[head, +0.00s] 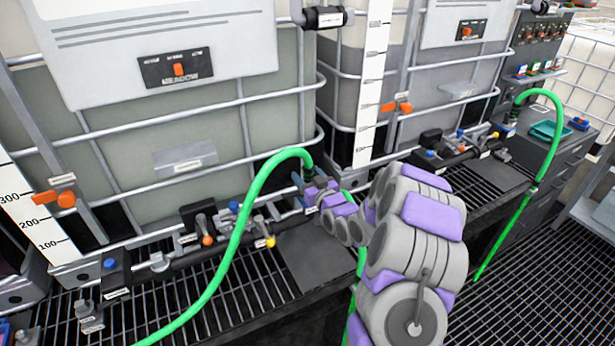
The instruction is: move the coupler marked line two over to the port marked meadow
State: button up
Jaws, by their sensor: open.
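A tote on the left bears a panel (180,68) reading MEADOW with an orange switch. A dark pipe manifold (185,252) with blue, orange and yellow valve handles runs along its foot. A green hose (243,235) arches up and down to a dark coupler (307,167) at the manifold's right end. My gripper (311,187) is open at this coupler, with its jaws around or beside it; I cannot tell which. My purple and grey arm hides part of the area behind. No line two mark is readable, and I cannot tell which fitting is the meadow port.
A second tote (440,80) stands to the right, with its own manifold (460,150). Another green hose (545,95) arches down there beside a grey cabinet (545,165). Black grating (250,310) covers the front.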

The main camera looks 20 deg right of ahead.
jog(key=shift+a, duration=0.1)
jog(key=s+p, duration=1.1)
jog(key=s, duration=0.6)
jog(key=shift+s+d, duration=0.15)
jog(key=shift+d, duration=0.25)
dwell(0.5)
